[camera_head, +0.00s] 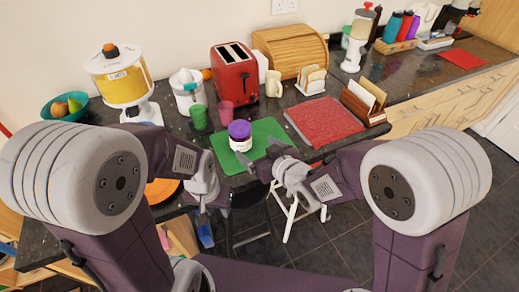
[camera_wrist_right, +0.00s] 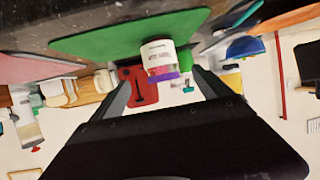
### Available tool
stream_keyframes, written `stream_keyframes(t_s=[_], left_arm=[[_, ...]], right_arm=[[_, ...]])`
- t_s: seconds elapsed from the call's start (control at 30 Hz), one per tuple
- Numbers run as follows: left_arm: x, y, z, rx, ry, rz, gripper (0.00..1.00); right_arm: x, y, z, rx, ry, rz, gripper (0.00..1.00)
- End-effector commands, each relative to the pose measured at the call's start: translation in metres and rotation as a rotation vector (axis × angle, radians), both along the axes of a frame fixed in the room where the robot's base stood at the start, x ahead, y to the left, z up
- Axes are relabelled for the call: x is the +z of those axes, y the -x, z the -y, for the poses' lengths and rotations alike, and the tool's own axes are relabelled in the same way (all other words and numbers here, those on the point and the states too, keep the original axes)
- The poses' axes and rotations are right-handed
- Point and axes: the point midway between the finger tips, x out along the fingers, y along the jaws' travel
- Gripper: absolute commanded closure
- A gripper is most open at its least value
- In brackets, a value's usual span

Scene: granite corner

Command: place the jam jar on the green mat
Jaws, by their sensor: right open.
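The jam jar (camera_head: 240,143), white with a purple lid, stands upright on the green mat (camera_head: 268,130), towards its left part. In the right wrist view, which is upside down, the jar (camera_wrist_right: 158,55) stands on the green mat (camera_wrist_right: 105,43) with its lid pointing down the picture. My right gripper (camera_head: 259,157) is open and empty, just in front of the jar at the mat's near edge. In the wrist view its two fingers (camera_wrist_right: 163,86) point at the jar from either side. My left gripper (camera_head: 207,208) hangs low at the counter's front edge; its jaws are unclear.
Green (camera_head: 199,117) and pink (camera_head: 226,113) cups stand behind the jar. A red toaster (camera_head: 234,76), white juicer (camera_head: 187,92) and yellow dispenser (camera_head: 122,82) are farther back. A red towel (camera_head: 324,121) and wooden letter holder (camera_head: 364,106) lie right. A white stool (camera_head: 291,216) stands below.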

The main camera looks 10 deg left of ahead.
Motion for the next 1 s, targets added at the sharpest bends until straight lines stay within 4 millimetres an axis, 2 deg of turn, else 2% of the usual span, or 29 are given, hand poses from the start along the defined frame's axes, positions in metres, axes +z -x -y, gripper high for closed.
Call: stream_keyframes(t_s=[0.27, 0.37, 0.43, 0.5, 0.57, 0.6, 0.7, 0.83, 0.9, 1.0], left_arm=[[0.000, 0.000, 0.000, 0.000, 0.000, 0.000, 0.64], [0.000, 0.000, 0.000, 0.000, 0.000, 0.000, 0.64], [0.000, 0.000, 0.000, 0.000, 0.000, 0.000, 0.64], [0.000, 0.000, 0.000, 0.000, 0.000, 0.000, 0.64], [0.000, 0.000, 0.000, 0.000, 0.000, 0.000, 0.64], [0.000, 0.000, 0.000, 0.000, 0.000, 0.000, 0.64], [0.000, 0.000, 0.000, 0.000, 0.000, 0.000, 0.64], [0.000, 0.000, 0.000, 0.000, 0.000, 0.000, 0.64], [0.000, 0.000, 0.000, 0.000, 0.000, 0.000, 0.64], [0.000, 0.000, 0.000, 0.000, 0.000, 0.000, 0.64]], right_arm=[[-0.001, -0.001, 0.002, -0.006, 0.005, -0.005, 0.12], [-0.017, -0.007, 0.037, -0.089, 0.067, -0.080, 0.12], [-0.040, -0.006, 0.089, -0.208, 0.153, -0.209, 0.12], [-0.063, 0.012, 0.148, -0.340, 0.236, -0.379, 0.12], [-0.080, 0.038, 0.190, -0.438, 0.288, -0.534, 0.12], [-0.087, 0.058, 0.213, -0.494, 0.311, -0.634, 0.12], [-0.098, 0.108, 0.248, -0.591, 0.340, -0.850, 0.12], [-0.100, 0.148, 0.263, -0.642, 0.349, -1.008, 0.12], [-0.100, 0.155, 0.265, -0.649, 0.349, -1.038, 0.12], [-0.100, 0.156, 0.265, -0.648, 0.350, -1.043, 0.12]])
